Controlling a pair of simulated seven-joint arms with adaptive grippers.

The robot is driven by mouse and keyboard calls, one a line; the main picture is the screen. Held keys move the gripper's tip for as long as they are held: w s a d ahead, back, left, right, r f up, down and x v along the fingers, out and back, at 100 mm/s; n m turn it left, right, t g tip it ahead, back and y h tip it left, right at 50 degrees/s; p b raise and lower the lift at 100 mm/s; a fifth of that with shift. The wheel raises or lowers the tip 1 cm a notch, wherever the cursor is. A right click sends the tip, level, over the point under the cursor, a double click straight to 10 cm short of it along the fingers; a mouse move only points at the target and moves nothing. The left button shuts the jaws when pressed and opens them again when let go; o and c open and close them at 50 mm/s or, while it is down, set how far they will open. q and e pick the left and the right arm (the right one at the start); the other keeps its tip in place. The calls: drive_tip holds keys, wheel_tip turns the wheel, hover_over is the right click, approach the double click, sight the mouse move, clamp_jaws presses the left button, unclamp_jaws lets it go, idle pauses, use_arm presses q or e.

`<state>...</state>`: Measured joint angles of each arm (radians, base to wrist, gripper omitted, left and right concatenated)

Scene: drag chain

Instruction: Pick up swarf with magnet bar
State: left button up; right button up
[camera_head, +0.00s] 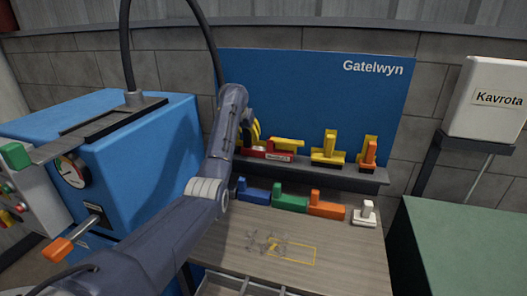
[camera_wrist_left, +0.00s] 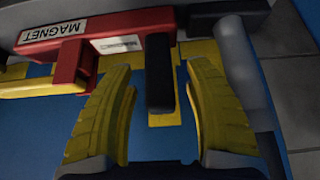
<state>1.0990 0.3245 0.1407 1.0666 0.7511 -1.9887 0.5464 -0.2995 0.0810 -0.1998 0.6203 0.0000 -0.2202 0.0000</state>
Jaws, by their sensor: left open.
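The red magnet bar (camera_head: 272,155) rests on the grey shelf at the foot of the blue board. In the left wrist view it is the red bar with a white MAGNET label (camera_wrist_left: 112,30), and a black upright grip (camera_wrist_left: 160,75) is in front of it. My left gripper (camera_head: 254,133) is at the shelf, partly hidden behind its own arm. In the wrist view its yellow fingers (camera_wrist_left: 160,66) are open, one on each side of the black grip, with gaps visible. Grey swarf (camera_head: 266,243) lies scattered on the bench, partly over a yellow outlined rectangle (camera_head: 297,262).
Blue, green (camera_head: 290,201) and orange blocks and a white piece (camera_head: 365,215) line the back of the bench. A blue machine (camera_head: 150,150) stands left. The front bench is mostly clear.

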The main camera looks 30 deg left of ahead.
use_arm(q)
drive_tip(key=shift+c, duration=0.5)
clamp_jaws()
drive_tip(key=shift+r, duration=0.15)
